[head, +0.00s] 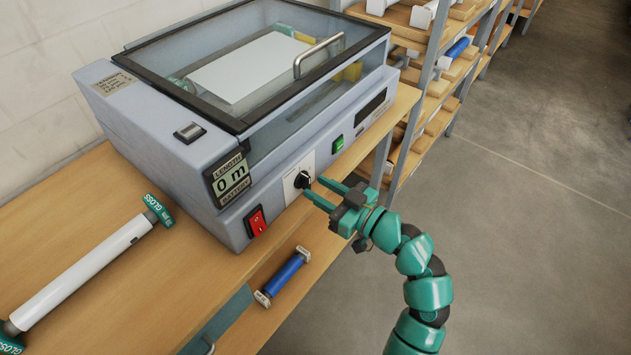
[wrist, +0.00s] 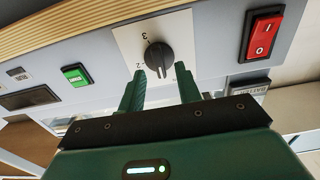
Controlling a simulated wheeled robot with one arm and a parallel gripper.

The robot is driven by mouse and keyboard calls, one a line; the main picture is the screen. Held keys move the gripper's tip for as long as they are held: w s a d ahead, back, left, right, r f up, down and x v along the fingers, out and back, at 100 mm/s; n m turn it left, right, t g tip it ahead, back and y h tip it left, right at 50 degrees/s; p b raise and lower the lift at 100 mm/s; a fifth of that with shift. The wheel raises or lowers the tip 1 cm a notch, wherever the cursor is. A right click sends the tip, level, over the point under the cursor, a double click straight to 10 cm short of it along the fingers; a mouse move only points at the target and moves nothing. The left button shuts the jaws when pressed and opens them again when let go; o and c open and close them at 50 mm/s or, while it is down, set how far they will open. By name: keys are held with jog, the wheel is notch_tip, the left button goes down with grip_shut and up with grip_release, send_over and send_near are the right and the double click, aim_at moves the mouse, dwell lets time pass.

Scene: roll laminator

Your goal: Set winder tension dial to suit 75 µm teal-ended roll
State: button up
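The tension dial (head: 302,180) is a black knob on a white plate on the laminator's (head: 275,165) front. In the wrist view the dial (wrist: 158,57) shows between my fingers, with digits 3 and 2 readable on its plate. My gripper (head: 315,189) is open. Its green fingertips (wrist: 160,70) stand on either side of the knob's near end; I cannot tell whether they touch it. A white roll (head: 85,268) with teal ends marked GLOSS lies on the bench at left. A small label (head: 114,83) on the laminator's top is too small to read surely.
A red rocker switch (head: 256,221) and a LENGTH display (head: 231,178) reading 0 m are left of the dial, a green switch (head: 338,144) right. A blue roll (head: 284,276) lies below the bench top. Shelves (head: 440,95) stand behind right. The floor (head: 520,210) is clear.

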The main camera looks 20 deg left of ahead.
jog(key=shift+x, duration=1)
grip_shut()
